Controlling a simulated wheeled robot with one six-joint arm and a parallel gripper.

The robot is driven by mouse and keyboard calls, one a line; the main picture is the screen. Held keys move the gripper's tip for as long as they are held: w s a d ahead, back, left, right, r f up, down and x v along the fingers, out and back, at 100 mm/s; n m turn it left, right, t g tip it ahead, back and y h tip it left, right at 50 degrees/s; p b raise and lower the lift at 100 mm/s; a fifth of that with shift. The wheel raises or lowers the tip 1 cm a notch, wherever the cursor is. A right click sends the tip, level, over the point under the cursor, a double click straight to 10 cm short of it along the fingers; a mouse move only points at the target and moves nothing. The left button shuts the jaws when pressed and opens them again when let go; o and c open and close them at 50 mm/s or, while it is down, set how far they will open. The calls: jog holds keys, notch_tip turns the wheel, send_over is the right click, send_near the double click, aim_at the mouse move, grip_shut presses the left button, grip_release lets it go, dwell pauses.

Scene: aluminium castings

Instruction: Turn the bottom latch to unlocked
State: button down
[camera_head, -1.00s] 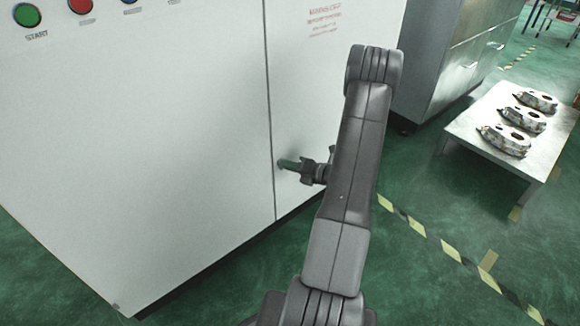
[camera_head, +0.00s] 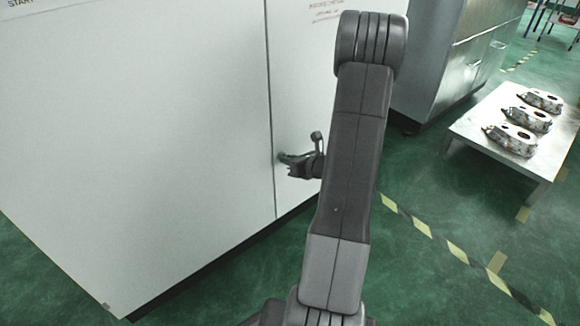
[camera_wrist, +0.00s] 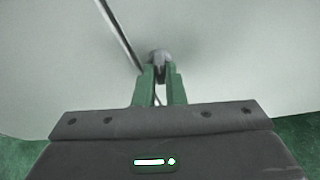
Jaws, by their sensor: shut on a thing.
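The bottom latch (camera_wrist: 159,58) is a small grey knob on the white cabinet door, close to the door seam. In the wrist view its outer end sits between my two green fingertips. My gripper (camera_wrist: 160,74) is shut on it; it also shows in the head view (camera_head: 288,160), against the cabinet low on the door. In the head view the latch is mostly hidden by my gripper, so its exact angle cannot be told. My arm crosses the middle of the head view.
The white cabinet (camera_head: 140,140) fills the left side. A grey metal cabinet (camera_head: 450,60) stands behind at the right. A low table (camera_head: 480,133) with three castings (camera_head: 512,138) stands at the right. Striped floor tape (camera_head: 440,245) runs over open green floor.

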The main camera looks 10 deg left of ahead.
jog(key=shift+a+n+t+b, duration=0.1)
jog(key=shift+n+t+b, duration=0.4)
jog(key=shift+b, duration=0.45)
jog(key=c, duration=1.5)
grip_release()
jog(key=shift+a, duration=0.1)
jog(key=p+v, duration=0.3)
jog(key=v, duration=1)
jog(key=shift+s+r+p, duration=0.25)
jog(key=shift+r+p, duration=0.05)
jog(key=shift+r, duration=0.2)
